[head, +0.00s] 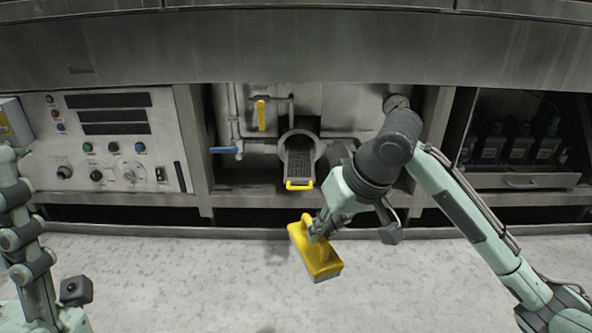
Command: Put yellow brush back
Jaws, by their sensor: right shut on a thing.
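The yellow brush (322,263) is a block with a raised yellow handle, tilted in the picture. My right gripper (314,234) is shut on its handle and holds it in front of the washer, with the pale floor behind it in the picture. The gripper's fingertips are partly hidden by the handle. My left arm shows at the left edge, but I cannot make out its gripper's fingers.
A round port with a dark filter basket and yellow handle (299,185) sits in the middle recess. Pipes with a yellow lever (261,115) and a blue lever (224,150) are beside it. A control panel (110,140) is left; dark bottles (517,145) stand right. The floor (200,285) is clear.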

